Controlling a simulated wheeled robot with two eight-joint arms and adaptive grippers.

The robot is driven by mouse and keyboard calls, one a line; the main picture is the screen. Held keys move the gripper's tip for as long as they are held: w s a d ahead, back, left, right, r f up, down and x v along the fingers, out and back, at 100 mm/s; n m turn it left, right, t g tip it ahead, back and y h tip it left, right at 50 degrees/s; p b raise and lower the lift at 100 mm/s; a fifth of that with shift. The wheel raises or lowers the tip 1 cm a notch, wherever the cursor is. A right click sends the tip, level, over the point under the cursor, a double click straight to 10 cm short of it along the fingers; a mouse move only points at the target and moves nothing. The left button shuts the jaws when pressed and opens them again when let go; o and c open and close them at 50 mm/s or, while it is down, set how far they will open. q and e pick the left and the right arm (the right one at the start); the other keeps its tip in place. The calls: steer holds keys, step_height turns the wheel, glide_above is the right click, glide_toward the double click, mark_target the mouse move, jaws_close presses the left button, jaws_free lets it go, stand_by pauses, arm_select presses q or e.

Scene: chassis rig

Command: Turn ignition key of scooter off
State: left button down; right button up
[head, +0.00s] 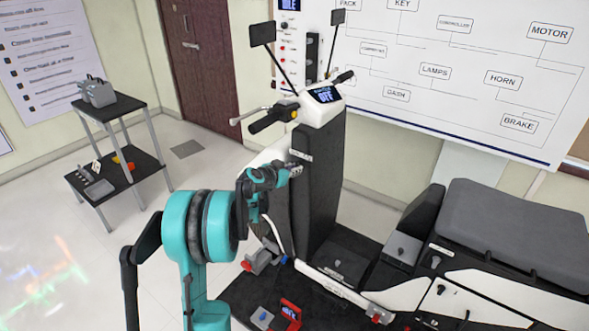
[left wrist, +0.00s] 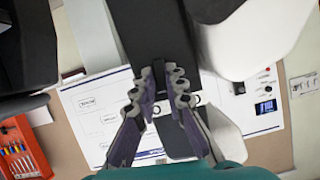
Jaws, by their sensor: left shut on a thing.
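The scooter (head: 318,190) stands in the middle of the head view, with its dark front column upright below the handlebar. Its dash display (head: 325,95) is lit blue and seems to read OFF. My left gripper (head: 296,170) is at the upper left side of the column, just below the handlebar. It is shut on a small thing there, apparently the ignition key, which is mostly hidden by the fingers. In the left wrist view the two fingers (left wrist: 164,105) stand on either side of a narrow dark part against the dark column. My right gripper is not in view.
The handlebar grip (head: 268,121) and mirror (head: 262,34) rise above my gripper. Clamps and small parts (head: 262,258) lie on the dark mat by the scooter. A black shelf cart (head: 115,107) stands at the left. Open floor lies between cart and scooter.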

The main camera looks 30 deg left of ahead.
arm_select(q)
steer(key=shift+n+h, duration=0.4)
stand_by(0.3)
steer(key=c, duration=1.6)
jaws_free()
steer(key=shift+o, duration=0.2)
steer(key=v, duration=1.2)
steer(key=shift+r, duration=0.1)
